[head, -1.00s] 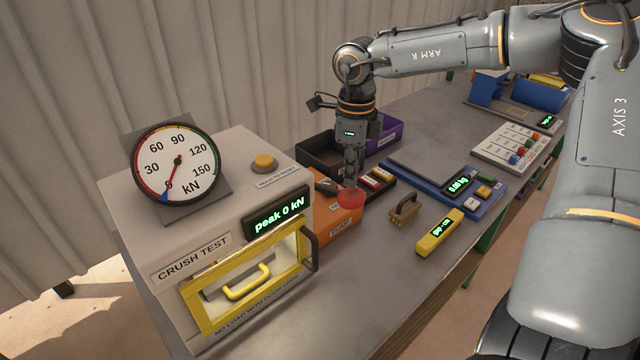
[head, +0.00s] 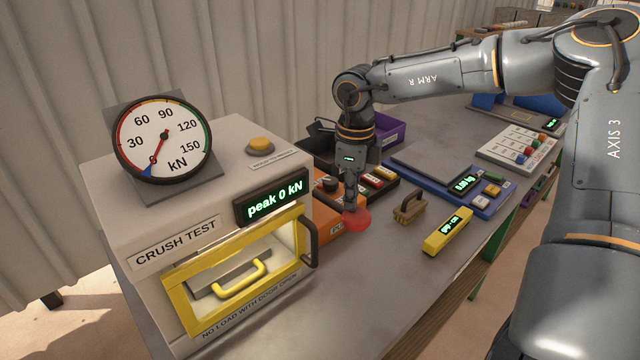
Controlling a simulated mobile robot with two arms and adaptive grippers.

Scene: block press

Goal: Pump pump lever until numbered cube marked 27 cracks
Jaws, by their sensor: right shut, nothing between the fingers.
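The crush test press (head: 130,215) stands at the left with its yellow-framed door (head: 180,310) shut. Its display (head: 270,200) reads peak 0 kN, and the needle of the dial (head: 163,140) points to the low end. The orange pump (head: 325,227) is beside the press. The red knob of the pump lever (head: 357,221) is low at the pump's front right. My right gripper (head: 351,207) points down, shut and empty, with its fingertips at the top of the knob; exact contact is hard to tell. The cube marked 27 cannot be made out. My left gripper is out of view.
A yellow button (head: 261,146) sits on top of the press. A brush (head: 410,206) and a yellow gauge block (head: 448,232) lie right of the knob. A blue scale (head: 488,205), dark and purple bins (head: 389,131) stand behind. Bare table lies in front of the brush.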

